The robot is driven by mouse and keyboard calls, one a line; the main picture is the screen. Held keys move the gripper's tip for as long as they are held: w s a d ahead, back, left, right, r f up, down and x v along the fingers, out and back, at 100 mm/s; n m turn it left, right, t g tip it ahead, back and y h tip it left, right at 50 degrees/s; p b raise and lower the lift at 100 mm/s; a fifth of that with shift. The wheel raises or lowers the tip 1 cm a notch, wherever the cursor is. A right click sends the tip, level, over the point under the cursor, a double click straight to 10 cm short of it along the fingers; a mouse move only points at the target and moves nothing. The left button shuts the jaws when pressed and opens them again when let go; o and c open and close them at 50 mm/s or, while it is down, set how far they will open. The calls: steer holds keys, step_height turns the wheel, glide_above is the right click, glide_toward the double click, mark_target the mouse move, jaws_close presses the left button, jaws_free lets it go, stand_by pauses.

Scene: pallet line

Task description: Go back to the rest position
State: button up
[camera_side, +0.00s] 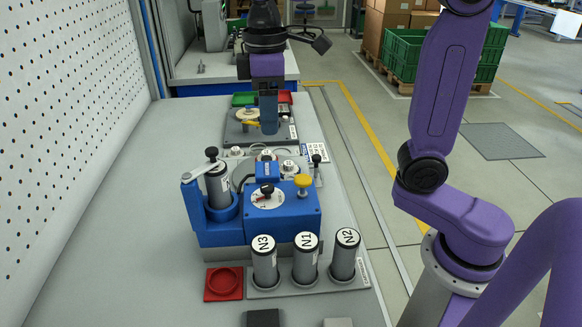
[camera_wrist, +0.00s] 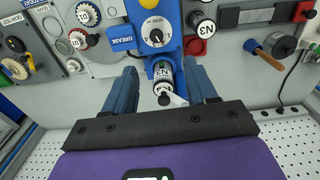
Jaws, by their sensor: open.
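My gripper (camera_side: 268,130) hangs with its two blue fingers pointing down, in the upper middle of the side view. It is open and empty. In the wrist view, the open fingers (camera_wrist: 163,78) frame a labelled canister (camera_wrist: 168,78) seated in the blue station (camera_wrist: 155,28). The same canister (camera_side: 217,184) stands in the station's holder in the side view, with a grey lever at its top. My fingers look apart from it, higher up. The purple arm links at the right of the side view are mine.
Canisters N3 (camera_side: 264,262), N1 (camera_side: 306,258) and N2 (camera_side: 345,255) stand in a rack at the front. A red tray (camera_side: 224,284) lies beside them. A perforated panel (camera_side: 60,130) bounds the bench on the left. Bare bench (camera_side: 130,200) lies left of the station.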

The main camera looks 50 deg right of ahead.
steer(key=s+d+f+n, duration=0.1)
steer(key=s+d+f, duration=0.2)
steer(key=s+f, duration=0.3)
steer(key=s+d+f+n, duration=0.2)
steer(key=s+d+f, duration=0.2)
steer(key=s, duration=1.1)
step_height(320, 180, down, 3)
steer(key=shift+d+f, duration=0.2)
steer(key=shift+w, duration=0.1)
